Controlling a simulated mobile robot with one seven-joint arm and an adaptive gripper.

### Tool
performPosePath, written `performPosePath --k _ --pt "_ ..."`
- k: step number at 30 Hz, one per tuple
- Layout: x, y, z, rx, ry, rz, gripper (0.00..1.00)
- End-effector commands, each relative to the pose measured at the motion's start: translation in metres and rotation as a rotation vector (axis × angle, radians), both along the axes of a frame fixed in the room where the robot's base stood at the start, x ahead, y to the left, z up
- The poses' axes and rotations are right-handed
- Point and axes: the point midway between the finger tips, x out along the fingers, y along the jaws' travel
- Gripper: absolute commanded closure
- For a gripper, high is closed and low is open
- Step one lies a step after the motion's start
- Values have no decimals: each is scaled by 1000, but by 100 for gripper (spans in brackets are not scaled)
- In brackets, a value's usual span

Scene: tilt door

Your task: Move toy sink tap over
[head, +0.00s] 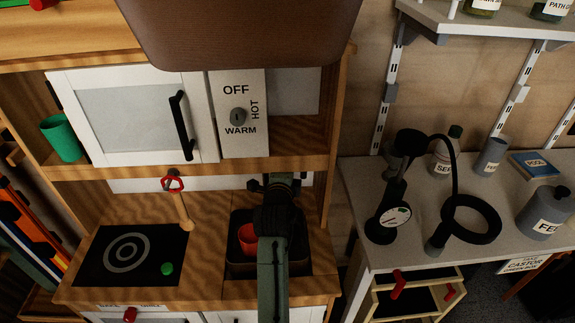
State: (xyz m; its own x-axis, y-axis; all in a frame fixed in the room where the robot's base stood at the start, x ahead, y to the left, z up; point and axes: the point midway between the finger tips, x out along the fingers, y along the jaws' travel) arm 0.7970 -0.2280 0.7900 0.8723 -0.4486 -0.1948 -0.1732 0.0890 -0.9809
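The toy sink (299,266) is a dark basin set into the wooden counter of the toy kitchen, right of the hob. My arm comes up from the bottom of the picture across the sink. My gripper (280,187) is at the back edge of the sink, in front of the white back panel. No tap can be made out clearly; the gripper and arm cover the place behind the basin. Whether the fingers are open, shut or touching a tap cannot be told. A red cup (247,238) sits in the sink, left of my arm.
A black hob (132,254) with a green knob is left of the sink. A white microwave (135,120) with a black handle is above. A grey bench (400,250) with a pump (394,213) stands right.

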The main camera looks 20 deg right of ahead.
Motion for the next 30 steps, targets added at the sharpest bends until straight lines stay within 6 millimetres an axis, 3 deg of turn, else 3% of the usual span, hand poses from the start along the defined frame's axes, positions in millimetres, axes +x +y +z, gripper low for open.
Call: performPosePath --k 4,23,30 --pt "0 0 0 0 1 0 100" --pt "0 0 -1 0 1 -1 100" --pt "11 3 -2 0 1 -35 100"
